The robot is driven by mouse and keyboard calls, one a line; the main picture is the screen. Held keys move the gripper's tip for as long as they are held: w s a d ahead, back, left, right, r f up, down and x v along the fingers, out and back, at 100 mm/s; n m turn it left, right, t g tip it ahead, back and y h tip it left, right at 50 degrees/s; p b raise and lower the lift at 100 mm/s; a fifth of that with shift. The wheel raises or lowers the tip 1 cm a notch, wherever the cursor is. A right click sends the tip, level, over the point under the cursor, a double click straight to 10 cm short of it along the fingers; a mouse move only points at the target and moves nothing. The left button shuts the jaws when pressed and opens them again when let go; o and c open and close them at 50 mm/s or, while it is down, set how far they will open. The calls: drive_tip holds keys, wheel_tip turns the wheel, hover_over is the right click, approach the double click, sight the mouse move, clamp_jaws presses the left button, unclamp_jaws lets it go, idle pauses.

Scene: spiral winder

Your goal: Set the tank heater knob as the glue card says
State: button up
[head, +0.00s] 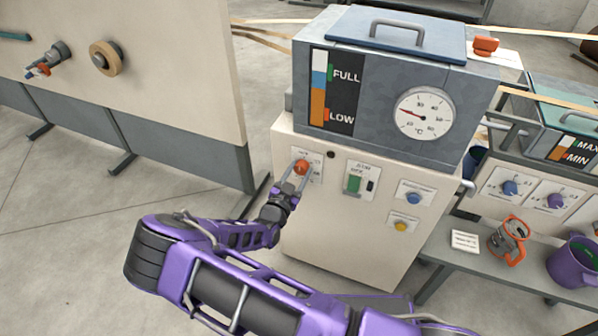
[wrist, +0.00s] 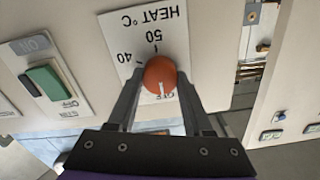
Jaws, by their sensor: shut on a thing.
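The orange tank heater knob (head: 301,167) is on the cream front panel under the grey tank (head: 380,100). In the wrist view the knob (wrist: 160,73) sits on a white plate (wrist: 121,35), seen upside down, marked HEAT °C with 40, 50 and OFF. The knob's white mark points down in that view, toward OFF. My gripper (head: 297,180) reaches up to the knob, and its fingers (wrist: 160,84) are shut on it from both sides. A small white card with lines of print (head: 465,241) lies on the right-hand shelf; its text is too small to read.
A green switch (head: 354,184), a blue button (head: 414,198) and a yellow button (head: 401,226) are right of the knob. The tank carries a round thermometer (head: 424,113). A mug (head: 574,262) stands on the shelf. Open floor lies at left.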

clamp_jaws()
